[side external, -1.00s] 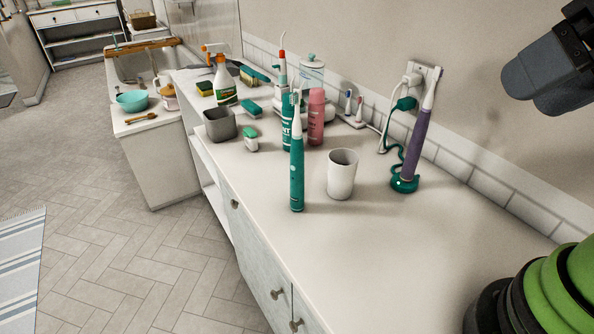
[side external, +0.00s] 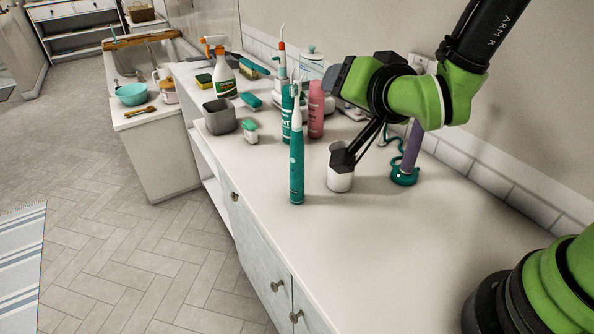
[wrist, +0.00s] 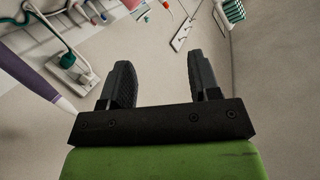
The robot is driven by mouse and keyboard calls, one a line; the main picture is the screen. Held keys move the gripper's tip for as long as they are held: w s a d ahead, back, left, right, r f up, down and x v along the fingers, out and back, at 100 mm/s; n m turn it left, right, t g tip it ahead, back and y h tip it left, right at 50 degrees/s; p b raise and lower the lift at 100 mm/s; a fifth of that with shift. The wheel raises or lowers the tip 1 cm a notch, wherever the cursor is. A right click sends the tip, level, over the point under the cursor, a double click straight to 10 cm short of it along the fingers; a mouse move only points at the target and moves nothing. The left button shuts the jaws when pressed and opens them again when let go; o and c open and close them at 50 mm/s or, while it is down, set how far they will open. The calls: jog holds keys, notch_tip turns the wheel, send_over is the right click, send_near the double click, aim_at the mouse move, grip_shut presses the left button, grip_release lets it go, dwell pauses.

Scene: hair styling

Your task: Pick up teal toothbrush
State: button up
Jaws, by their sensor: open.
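The teal toothbrush (side external: 296,168) stands upright on the counter, its white head pointing up, in the side view. My gripper (side external: 344,159) is just to the right of it in that picture, apart from it, and overlaps the white cup (side external: 339,181). In the wrist view my gripper (wrist: 160,82) has its two black fingers spread, with nothing between them. A brush head with teal bristles (wrist: 231,10) shows at the upper right of the wrist view; I cannot tell which brush it belongs to.
A purple toothbrush (side external: 413,145) stands on a teal base to the right; it also shows in the wrist view (wrist: 28,72). A teal tube (side external: 287,115) and pink bottle (side external: 316,112) stand behind. The counter's front right is clear.

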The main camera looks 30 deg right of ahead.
aim_at(300, 140)
jog(key=s+a+f+n+t+y, duration=0.2)
jog(key=s+a+f+n+t, duration=0.15)
jog(key=a+f+n, duration=0.4)
jog(key=shift+n+t+y, duration=0.25)
jog(key=shift+n+y, duration=0.15)
jog(key=shift+n, duration=0.05)
jog(key=w, duration=0.3)
jog(key=w+d+f, duration=0.1)
jog(key=w, duration=0.3)
jog(key=w+f, duration=0.1)
jog(key=w, duration=0.2)
jog(key=shift+w+d, duration=0.2)
jog(key=shift+w, duration=0.05)
jog(key=c, duration=0.9)
